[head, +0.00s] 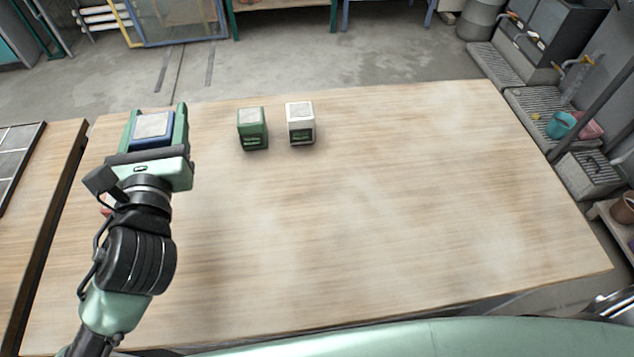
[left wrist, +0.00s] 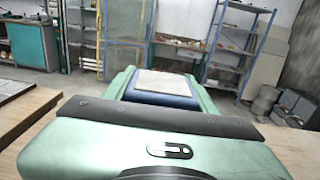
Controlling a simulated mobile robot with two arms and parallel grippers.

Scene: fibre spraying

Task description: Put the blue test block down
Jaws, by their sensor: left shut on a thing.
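The blue test block (head: 152,129), with a pale grey top, is between the fingers of my left gripper (head: 154,122) near the far left of the wooden table. My left gripper is shut on it. The block also shows in the left wrist view (left wrist: 165,88), with a finger on each side. Its underside is hidden, so I cannot tell whether it touches the table (head: 380,200). My right gripper is not in view.
A green block (head: 252,129) and a white block (head: 300,123) stand to the right of my left gripper, near the far edge. The table's middle and right are clear. A red thing (head: 106,211) is mostly hidden behind my left arm.

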